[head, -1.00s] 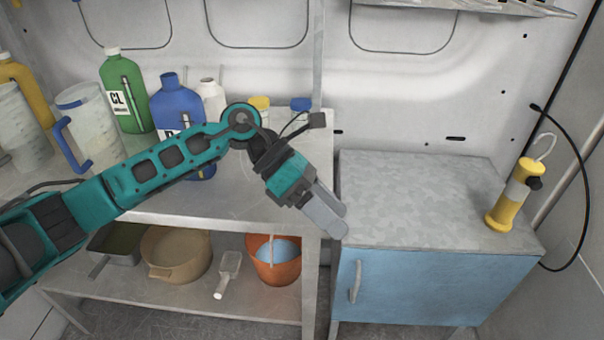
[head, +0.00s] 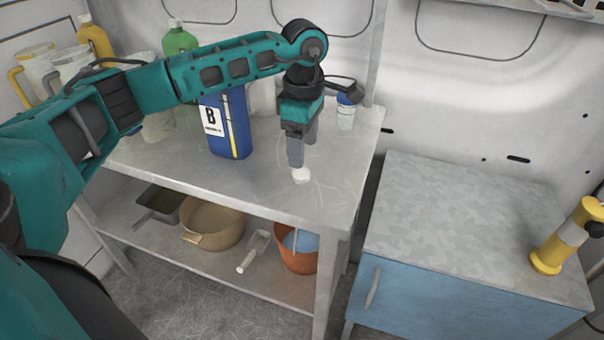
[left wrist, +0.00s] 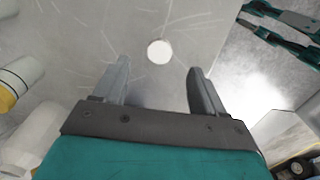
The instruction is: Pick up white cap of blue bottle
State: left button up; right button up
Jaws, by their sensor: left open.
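The white cap (head: 301,175) lies on the metal table top (head: 262,194), right of the blue bottle (head: 228,125) labelled B, whose top is hidden behind my left arm. My left gripper (head: 297,160) points down just above the cap in the head view. In the left wrist view the cap (left wrist: 160,51) shows as a white disc beyond the fingertips, roughly midway between them. The left gripper (left wrist: 160,75) is open with nothing between its fingers. My right gripper is not seen in the head view.
A jar with a blue lid (head: 346,110) stands right of my gripper. A green bottle (head: 179,40) and pitchers stand at the left. A blue cabinet (head: 455,215) with a yellow lamp (head: 565,238) stands at the right. The table front around the cap is clear.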

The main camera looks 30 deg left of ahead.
aim_at(303, 174)
pick_arm(q)
notch_tip(303, 174, down, 6)
jog(key=shift+f+p, duration=0.25)
jog(key=shift+p, duration=0.05)
jog(key=shift+c, duration=0.2)
jog(key=c, duration=1.1)
